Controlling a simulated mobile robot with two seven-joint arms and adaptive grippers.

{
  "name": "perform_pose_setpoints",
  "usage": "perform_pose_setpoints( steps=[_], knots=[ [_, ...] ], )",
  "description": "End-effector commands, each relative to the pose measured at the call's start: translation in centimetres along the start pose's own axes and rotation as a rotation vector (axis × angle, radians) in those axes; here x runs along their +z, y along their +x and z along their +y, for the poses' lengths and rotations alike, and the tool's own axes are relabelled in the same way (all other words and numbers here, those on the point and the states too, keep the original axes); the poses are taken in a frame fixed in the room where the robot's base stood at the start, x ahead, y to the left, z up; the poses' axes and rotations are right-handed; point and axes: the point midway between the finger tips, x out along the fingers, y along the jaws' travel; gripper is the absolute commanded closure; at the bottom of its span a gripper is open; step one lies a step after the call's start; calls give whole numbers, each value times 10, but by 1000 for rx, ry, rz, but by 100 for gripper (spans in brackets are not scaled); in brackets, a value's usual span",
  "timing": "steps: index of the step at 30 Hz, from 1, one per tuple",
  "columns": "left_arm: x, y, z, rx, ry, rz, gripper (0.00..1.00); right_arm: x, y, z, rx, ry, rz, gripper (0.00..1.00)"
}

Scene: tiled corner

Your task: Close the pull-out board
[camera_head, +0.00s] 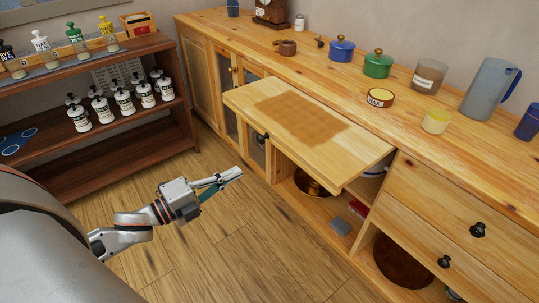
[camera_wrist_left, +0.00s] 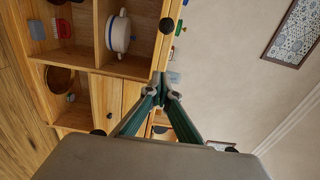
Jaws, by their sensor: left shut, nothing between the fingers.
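The pull-out board (camera_head: 345,155) is a pale wooden slab with a darker brown patch in its middle. In the head view it sticks out from the cabinet front, just below the counter top. My left gripper (camera_head: 238,174) is shut and empty, in front of the cabinet and to the lower left of the board, apart from it in the picture. Its closed fingertips also show in the left wrist view (camera_wrist_left: 163,80). I cannot clearly make out the board in that sideways view. My right gripper is not in view.
The counter (camera_head: 405,105) holds a blue pot (camera_head: 342,50), a green pot (camera_head: 378,64) and a grey pitcher (camera_head: 489,88). Below the board are open shelves; drawers (camera_head: 450,215) stand to the right. A brown shelf (camera_head: 110,130) with bottles stands left. Floor (camera_head: 240,260) before the cabinet is clear.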

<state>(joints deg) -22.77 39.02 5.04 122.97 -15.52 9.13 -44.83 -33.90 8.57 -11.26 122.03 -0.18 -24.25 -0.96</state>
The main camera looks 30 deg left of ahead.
Motion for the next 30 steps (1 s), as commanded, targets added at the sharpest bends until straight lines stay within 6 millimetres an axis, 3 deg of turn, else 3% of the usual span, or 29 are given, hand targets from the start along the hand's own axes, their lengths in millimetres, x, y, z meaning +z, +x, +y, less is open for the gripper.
perform_pose_setpoints(
  steps=[5,30],
  knots=[
    [0,14,-3,-6,4,3,100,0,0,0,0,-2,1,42],
    [0,127,-1,-2,-2,0,100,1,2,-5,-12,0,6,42]
  ],
)
